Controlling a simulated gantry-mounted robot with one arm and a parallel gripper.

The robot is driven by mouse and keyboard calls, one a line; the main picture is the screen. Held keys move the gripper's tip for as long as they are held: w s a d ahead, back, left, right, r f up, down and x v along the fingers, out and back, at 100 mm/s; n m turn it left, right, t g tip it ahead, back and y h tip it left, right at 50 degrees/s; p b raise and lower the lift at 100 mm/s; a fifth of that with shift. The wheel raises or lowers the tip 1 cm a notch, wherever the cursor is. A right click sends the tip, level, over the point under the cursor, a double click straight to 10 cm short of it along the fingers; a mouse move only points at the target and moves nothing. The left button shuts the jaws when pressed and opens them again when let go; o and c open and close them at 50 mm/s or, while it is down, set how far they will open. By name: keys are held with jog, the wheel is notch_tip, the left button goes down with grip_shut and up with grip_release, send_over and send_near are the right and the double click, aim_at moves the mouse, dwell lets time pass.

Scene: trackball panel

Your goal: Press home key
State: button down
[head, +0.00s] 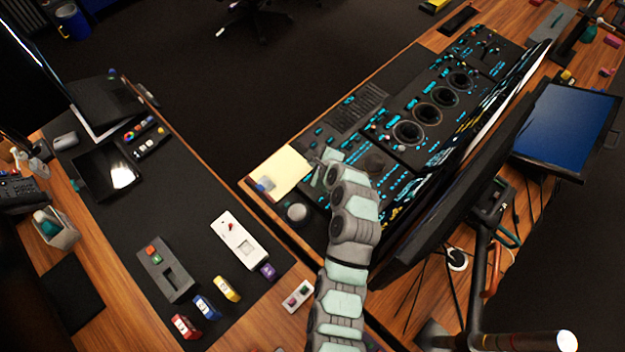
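The black trackball panel (421,153) lies on the wooden desk, with several round ringed trackballs and many cyan-lit keys. A dark keyboard block (358,107) is at its left side. The home key cannot be picked out, as the labels are too small to read. My gripper (317,171) is over the panel's near left part, by the yellow notepad (283,168). Its fingers are small and partly merge with the cyan keys, so I cannot tell if they are open or shut, or whether they touch a key. My arm hides part of the panel's near end.
A large monitor (455,205) stands along the panel's right side, close to my arm. A grey round knob (297,212) sits left of my arm. A white switch box (238,240) and colored blocks lie on the left desk mat.

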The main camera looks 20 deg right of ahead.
dwell(0.4)
notch_tip(320, 180, down, 7)
jog(key=b, duration=0.6)
jog(key=shift+b, duration=0.3)
jog(key=shift+f, duration=0.95)
jog(key=shift+f+p, duration=0.1)
jog(key=shift+p, duration=0.25)
dwell(0.5)
jog(key=shift+f, duration=0.25)
jog(key=shift+f, duration=0.55)
dwell(0.6)
jog(key=shift+r, duration=0.15)
jog(key=shift+r+p, duration=0.8)
jog(key=shift+p, duration=0.25)
